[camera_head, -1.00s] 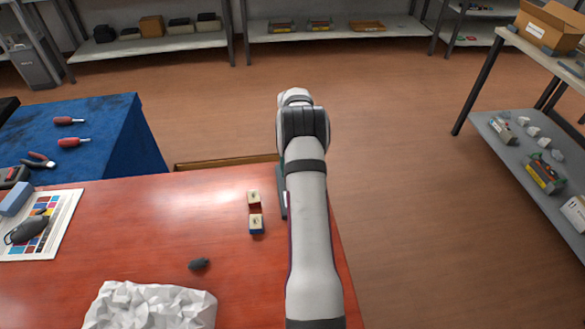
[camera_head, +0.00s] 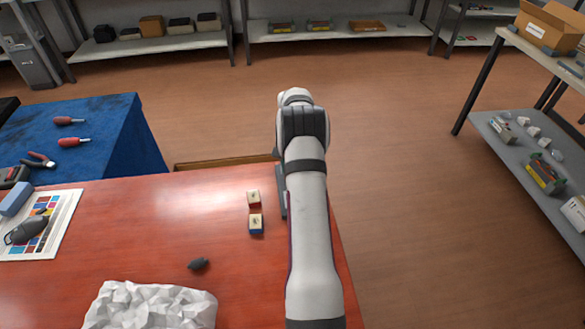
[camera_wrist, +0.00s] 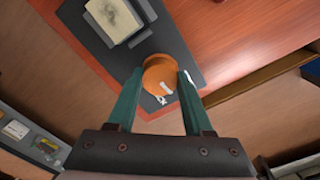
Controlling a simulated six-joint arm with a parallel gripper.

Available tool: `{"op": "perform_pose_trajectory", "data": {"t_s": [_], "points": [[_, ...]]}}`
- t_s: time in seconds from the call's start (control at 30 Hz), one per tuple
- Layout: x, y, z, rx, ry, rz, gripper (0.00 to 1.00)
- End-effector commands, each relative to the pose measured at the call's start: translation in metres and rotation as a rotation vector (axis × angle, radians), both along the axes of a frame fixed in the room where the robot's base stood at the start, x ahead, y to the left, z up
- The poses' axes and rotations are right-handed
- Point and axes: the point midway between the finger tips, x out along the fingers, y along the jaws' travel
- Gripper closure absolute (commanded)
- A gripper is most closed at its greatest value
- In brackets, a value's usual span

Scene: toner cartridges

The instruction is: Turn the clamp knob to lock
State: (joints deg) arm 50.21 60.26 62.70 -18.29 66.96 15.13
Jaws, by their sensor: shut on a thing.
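The clamp knob (camera_wrist: 160,75) is a round orange-brown knob with a small pale pointer bar on its face. It shows in the wrist view, on a dark grey base plate (camera_wrist: 185,55) on the red table. A small white mark lies on the plate just below the knob. My gripper (camera_wrist: 161,80) has a green finger on each side of the knob and is shut on it. In the head view my arm hides the knob and most of the plate; only a strip of the plate (camera_head: 281,190) shows beside the arm.
A pale block (camera_wrist: 117,17) sits on the plate beyond the knob. The table's right edge is close to my arm.

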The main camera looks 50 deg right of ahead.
Motion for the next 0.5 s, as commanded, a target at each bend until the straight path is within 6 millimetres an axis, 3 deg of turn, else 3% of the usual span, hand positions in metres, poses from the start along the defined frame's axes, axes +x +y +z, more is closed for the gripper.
{"op": "perform_pose_trajectory", "data": {"t_s": [0.5], "points": [[0.0001,-0.0005,0.0007,-0.002,-0.001,-0.482,1.0]]}}
